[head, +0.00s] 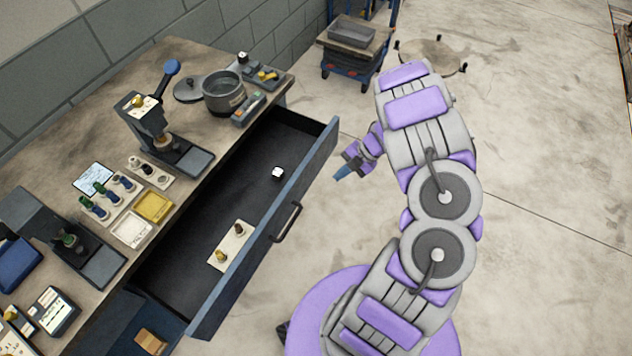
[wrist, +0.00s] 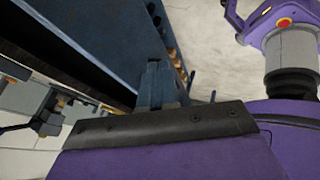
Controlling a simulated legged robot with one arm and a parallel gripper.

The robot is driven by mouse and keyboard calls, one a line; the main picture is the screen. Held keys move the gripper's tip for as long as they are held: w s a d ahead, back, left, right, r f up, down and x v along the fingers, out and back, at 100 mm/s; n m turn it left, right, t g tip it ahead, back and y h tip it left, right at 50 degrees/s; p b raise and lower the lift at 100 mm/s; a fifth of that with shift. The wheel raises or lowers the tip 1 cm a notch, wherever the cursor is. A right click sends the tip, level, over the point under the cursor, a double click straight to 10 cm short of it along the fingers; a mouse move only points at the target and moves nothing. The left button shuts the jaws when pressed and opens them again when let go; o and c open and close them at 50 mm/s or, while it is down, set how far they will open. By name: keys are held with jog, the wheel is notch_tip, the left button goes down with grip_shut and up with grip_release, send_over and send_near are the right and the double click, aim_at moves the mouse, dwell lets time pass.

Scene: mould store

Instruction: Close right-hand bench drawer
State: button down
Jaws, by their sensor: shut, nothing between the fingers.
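The right-hand bench drawer, with its blue front panel (head: 262,240), is pulled far out of the bench in the head view. A dark bar handle (head: 286,222) is on its outer face. A white block (head: 278,173) and a pale plate with brass knobs (head: 231,245) lie inside. My gripper (head: 342,173) is shut and empty, outside the front panel near its far end, with a small gap apparent in the head view. In the wrist view the shut fingers (wrist: 160,85) are beside the blue panel (wrist: 95,45); I cannot tell if they touch it.
The wooden bench top (head: 190,60) carries a press (head: 155,130), a pot (head: 223,92) and small trays. Another compartment with a wooden block (head: 150,341) shows at lower left. A blue cart (head: 350,55) and a round stool (head: 432,55) stand behind. The floor at right is clear.

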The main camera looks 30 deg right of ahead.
jog(key=b, duration=0.2)
send_near(300, 193)
notch_tip(300, 193, down, 4)
jog(key=s, duration=0.2)
jog(key=shift+w+a+f+b, duration=0.1)
jog(key=shift+w+a+b, duration=0.25)
jog(key=shift+w+a, duration=1.05)
jog(key=shift+w+d, duration=0.15)
